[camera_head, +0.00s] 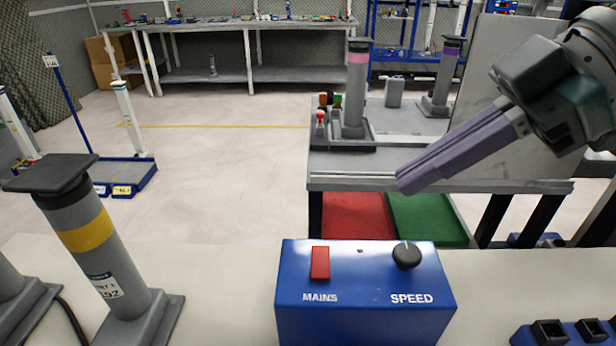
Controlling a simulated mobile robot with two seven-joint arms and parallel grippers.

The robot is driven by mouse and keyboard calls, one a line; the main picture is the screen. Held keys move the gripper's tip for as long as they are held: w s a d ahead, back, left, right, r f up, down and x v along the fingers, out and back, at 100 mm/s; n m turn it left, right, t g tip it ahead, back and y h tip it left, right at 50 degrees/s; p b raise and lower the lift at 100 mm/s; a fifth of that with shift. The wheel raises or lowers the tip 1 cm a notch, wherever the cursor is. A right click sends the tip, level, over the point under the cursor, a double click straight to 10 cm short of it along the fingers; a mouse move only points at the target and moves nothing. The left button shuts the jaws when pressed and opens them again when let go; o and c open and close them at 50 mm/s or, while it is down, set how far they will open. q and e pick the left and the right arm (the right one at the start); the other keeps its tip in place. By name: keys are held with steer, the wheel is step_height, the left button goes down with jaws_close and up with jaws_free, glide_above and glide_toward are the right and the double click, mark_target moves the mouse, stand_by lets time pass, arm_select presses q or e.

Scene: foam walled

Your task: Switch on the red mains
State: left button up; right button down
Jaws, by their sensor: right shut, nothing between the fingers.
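The red mains switch (320,263) is a rectangular rocker on the top left of a blue control box (366,322). The word MAINS is printed below it. A black SPEED knob (407,255) sits on the right of the same box. My right gripper (405,182) comes in from the upper right, its purple fingers shut with nothing between them. The fingertips are above the box and to the right of the switch, apart from both. I cannot tell from this picture which way the rocker is pressed. My left gripper is not in view.
A grey post with a yellow band (84,238) stands left of the box on the pale bench (230,275). A grey table (440,183) with posts stands beyond.

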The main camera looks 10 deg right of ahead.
arm_select(q)
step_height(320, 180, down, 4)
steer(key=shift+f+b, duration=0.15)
steer(key=shift+b, duration=1.1)
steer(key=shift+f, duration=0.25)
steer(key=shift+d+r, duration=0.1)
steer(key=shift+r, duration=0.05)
arm_select(e)
steer(key=shift+d, duration=0.15)
steer(key=shift+w, duration=0.1)
arm_select(q)
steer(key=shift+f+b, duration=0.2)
steer(key=shift+b, duration=0.1)
arm_select(e)
glide_above(314, 253)
steer(key=s+d, duration=0.2)
step_height(314, 253, down, 7)
steer(key=shift+w+f, duration=0.1)
steer(key=shift+w, duration=0.05)
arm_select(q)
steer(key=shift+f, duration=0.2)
arm_select(e)
steer(key=shift+w+d+f, duration=0.1)
steer(key=shift+f, duration=0.55)
steer(key=shift+w+d+f, duration=0.1)
steer(key=shift+f, duration=1.1)
